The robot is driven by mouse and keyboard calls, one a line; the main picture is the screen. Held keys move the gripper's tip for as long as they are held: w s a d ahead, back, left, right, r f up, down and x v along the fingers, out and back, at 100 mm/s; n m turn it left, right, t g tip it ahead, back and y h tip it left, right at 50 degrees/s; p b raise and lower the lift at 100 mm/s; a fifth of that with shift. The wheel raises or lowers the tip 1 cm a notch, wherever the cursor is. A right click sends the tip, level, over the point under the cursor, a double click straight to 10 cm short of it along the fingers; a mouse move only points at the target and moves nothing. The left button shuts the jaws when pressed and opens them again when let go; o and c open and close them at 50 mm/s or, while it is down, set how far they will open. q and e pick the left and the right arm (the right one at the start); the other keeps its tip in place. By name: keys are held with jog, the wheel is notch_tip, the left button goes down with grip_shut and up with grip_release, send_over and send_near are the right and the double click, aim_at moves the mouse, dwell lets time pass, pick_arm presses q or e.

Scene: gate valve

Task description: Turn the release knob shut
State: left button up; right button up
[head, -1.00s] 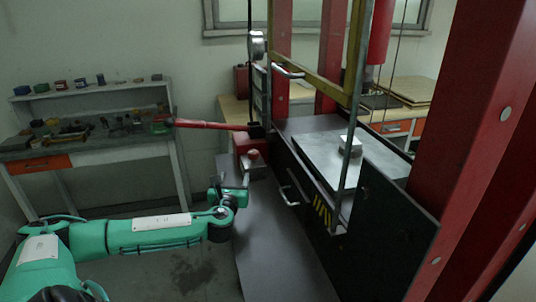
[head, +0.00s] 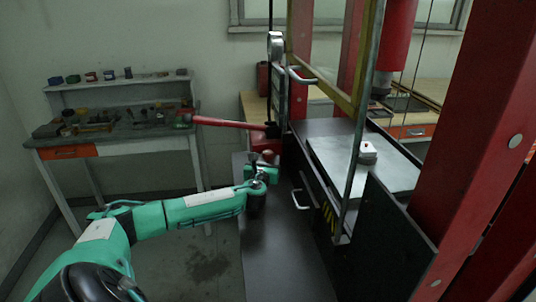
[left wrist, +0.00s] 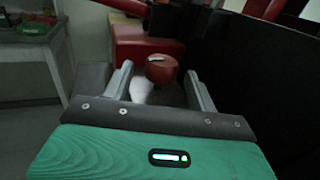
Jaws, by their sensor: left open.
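The release knob (left wrist: 161,69) is a round red knob with a pale mark on top, low on the front of the red pump body (left wrist: 140,42). In the head view the knob (head: 268,155) shows small, just beyond my left gripper (head: 264,172). In the left wrist view my left gripper (left wrist: 158,80) is open. Its two grey fingers stand on either side of the knob, with gaps visible at both sides. I cannot tell how deep the knob sits between them. My right gripper is not in view.
A red lever handle (head: 230,122) sticks out left from the pump, above the gripper. The press frame with a metal handle (head: 300,199) and dark side panel stands right. A workbench (head: 110,142) with small items stands at the back left. A dark plate (head: 275,250) lies below.

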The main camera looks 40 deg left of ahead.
aim_at(266, 158)
pick_arm(q)
jog(key=shift+x, duration=1.55)
jog(key=shift+c, duration=0.5)
jog(key=c, duration=0.9)
jog(key=shift+o, duration=0.2)
jog(key=shift+f, duration=0.1)
jog(key=shift+m+t+h+b, duration=0.45)
jog(key=shift+m+h, duration=0.25)
jog(key=shift+h, duration=0.2)
jog(key=o, duration=1)
jog(key=shift+c, duration=0.2)
